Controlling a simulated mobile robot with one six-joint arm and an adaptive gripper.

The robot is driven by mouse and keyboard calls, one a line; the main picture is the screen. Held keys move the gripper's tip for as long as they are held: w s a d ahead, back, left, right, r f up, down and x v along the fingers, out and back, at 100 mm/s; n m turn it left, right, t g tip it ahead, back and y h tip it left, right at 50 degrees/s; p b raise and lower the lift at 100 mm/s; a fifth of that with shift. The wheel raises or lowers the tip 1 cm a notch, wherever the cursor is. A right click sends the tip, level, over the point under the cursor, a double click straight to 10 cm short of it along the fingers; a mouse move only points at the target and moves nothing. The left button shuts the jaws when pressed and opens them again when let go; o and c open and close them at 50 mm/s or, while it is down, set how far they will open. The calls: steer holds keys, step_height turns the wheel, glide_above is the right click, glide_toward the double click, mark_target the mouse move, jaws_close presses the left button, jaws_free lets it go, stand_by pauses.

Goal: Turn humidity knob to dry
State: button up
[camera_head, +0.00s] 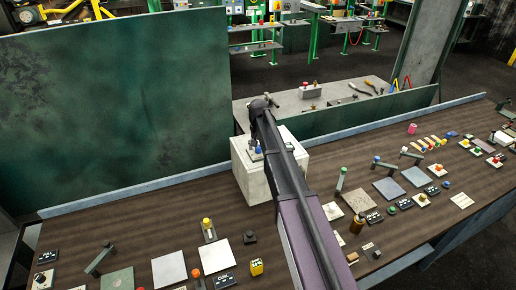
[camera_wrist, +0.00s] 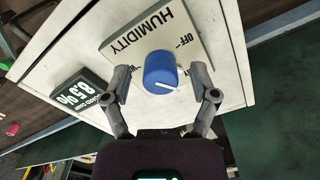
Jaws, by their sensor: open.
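The humidity knob (camera_wrist: 158,68) is blue and round, with a white pointer line aimed to the right and slightly down in the wrist view. It sits on a cream plate (camera_wrist: 125,27) marked HUMIDITY, with OFF printed near its upper right. Other markings beside the knob are partly hidden by my fingers, and I cannot read a dry mark. My gripper (camera_wrist: 161,80) is open, with one finger on each side of the knob and visible gaps between. In the head view my arm reaches over the white box (camera_head: 249,181) that carries the panel.
The brown bench (camera_head: 130,221) holds many switches, plates and knobs on both sides. A large green panel (camera_head: 110,100) stands behind at the left.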

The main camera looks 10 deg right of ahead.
steer(key=shift+n, duration=0.3)
steer(key=n, duration=1.3)
steer(key=shift+a, duration=0.1)
step_height(320, 180, up, 14)
steer(key=p, duration=1.4)
steer(key=s+f+m+b, duration=0.4)
steer(key=s+f+b, duration=0.7)
steer(key=s, duration=0.3)
steer(key=s+f+m+b, duration=0.5)
steer(key=s+f+b, duration=0.7)
steer(key=s, duration=0.3)
steer(key=shift+m, duration=0.3)
stand_by(0.3)
steer(key=shift+s, duration=0.1)
steer(key=shift+s+f+b, duration=0.35)
steer(key=shift+s, duration=0.15)
